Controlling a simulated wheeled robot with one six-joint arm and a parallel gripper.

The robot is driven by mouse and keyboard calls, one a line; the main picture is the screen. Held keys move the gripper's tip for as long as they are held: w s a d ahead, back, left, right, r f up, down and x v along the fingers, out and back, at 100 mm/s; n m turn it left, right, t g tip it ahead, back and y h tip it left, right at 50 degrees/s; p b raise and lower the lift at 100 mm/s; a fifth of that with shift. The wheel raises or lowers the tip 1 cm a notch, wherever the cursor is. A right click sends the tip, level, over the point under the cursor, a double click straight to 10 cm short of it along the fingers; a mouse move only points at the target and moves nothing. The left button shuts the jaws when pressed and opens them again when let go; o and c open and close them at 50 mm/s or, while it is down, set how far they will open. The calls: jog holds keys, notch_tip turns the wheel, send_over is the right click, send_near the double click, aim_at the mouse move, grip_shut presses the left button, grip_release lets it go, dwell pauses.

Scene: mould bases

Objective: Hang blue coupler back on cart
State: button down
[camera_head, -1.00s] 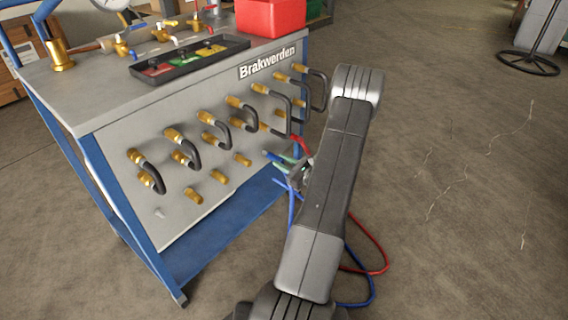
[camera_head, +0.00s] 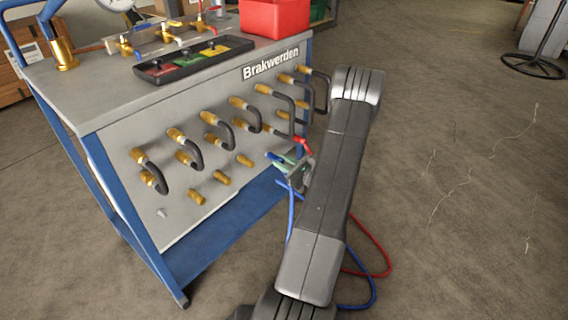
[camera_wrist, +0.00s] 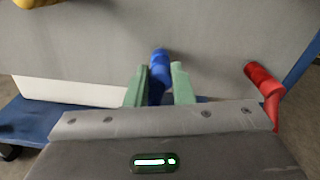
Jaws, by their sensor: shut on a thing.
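The blue coupler (camera_wrist: 160,66) is between the two green fingers of my gripper (camera_wrist: 160,86) in the wrist view, with its front end sticking out toward the cart's grey panel. In the head view the coupler (camera_head: 274,157) shows beside my gripper (camera_head: 290,168), partly hidden by my arm. The cart (camera_head: 176,251) has a grey front panel with rows of brass fittings and a blue frame. The coupler's tip appears close to the panel's lower right part; I cannot tell whether it touches. A blue hose (camera_head: 291,212) hangs down below the gripper.
A red coupler (camera_wrist: 262,80) is at the panel to the right of my gripper, with a red hose (camera_head: 378,247) looping to the floor. Black hose loops (camera_head: 225,132) stick out from the panel.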

jog(key=shift+w+a, duration=0.25)
jog(key=shift+a, duration=0.05)
jog(key=c, duration=0.8)
grip_release()
jog(key=shift+o, duration=0.2)
jog(key=v, duration=0.7)
jog(key=shift+b, duration=0.35)
jog(key=shift+a, duration=0.15)
jog(key=shift+x, duration=3.3)
